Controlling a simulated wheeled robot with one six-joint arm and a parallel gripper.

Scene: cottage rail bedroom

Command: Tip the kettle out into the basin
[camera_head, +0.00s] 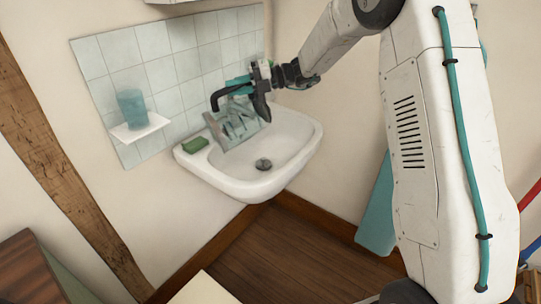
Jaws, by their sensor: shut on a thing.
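The white basin (222,180) is fixed to the wall in the middle of the view, with a dark drain in its bowl. A grey-green, see-through kettle (236,124) with a dark curved handle appears tilted above the basin's back left part. My gripper (250,91) is at the handle and shut on the kettle. The fingers and the exact grip are small and partly hidden. I cannot tell whether the kettle touches the basin or whether any water is coming out.
A green bar, perhaps soap (195,144), lies on the basin's left rim. A teal tumbler (131,108) stands on a small white shelf (140,127) to the left. Pale tiles (165,75) back the basin. The wooden floor (255,260) below looks clear.

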